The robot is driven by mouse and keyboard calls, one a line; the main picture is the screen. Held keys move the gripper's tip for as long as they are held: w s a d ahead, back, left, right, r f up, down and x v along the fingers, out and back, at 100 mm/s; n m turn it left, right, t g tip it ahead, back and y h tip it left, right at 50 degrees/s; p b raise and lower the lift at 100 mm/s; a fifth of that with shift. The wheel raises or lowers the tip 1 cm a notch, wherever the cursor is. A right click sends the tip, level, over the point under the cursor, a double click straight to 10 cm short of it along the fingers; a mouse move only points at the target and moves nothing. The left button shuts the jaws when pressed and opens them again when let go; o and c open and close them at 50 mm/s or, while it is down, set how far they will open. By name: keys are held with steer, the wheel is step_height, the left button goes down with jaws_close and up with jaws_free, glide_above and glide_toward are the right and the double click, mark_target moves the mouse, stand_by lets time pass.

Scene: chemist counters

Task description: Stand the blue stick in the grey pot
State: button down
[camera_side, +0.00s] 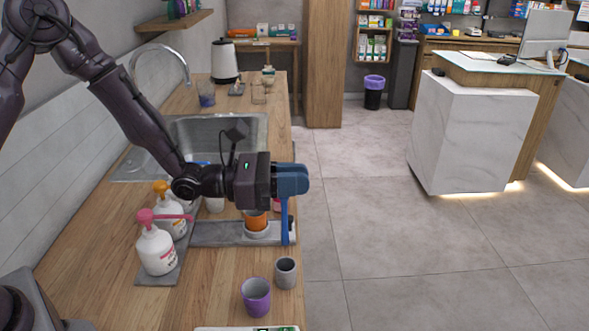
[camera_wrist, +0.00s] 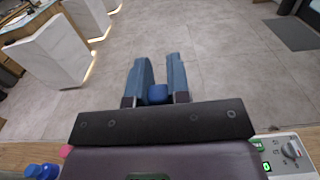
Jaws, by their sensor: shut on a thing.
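My gripper (camera_side: 291,179) is above the right edge of the wooden counter, its blue fingers pointing right. It is shut on the blue stick (camera_side: 285,222), which hangs upright below the fingers. In the wrist view the stick's top (camera_wrist: 157,94) shows between the two fingers (camera_wrist: 157,72). The grey pot (camera_side: 287,273) stands on the counter at the right edge, nearer the camera than the stick. Its dark opening faces up. The stick is apart from the pot, and its lower end appears in front of the grey device.
A purple pot (camera_side: 256,298) stands just left of the grey pot. A flat grey device (camera_side: 208,234) holds an orange-and-white container (camera_side: 256,223). Pump bottles (camera_side: 157,252) stand at the left, and a sink (camera_side: 215,128) lies behind. The floor is right of the counter edge.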

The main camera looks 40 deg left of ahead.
step_height(320, 180, down, 9)
stand_by(0.9)
steer(key=c, duration=1)
jaws_free()
steer(key=shift+s+a, duration=0.1)
steer(key=v, duration=0.7)
steer(key=shift+s+a, duration=0.1)
steer(key=shift+s, duration=0.05)
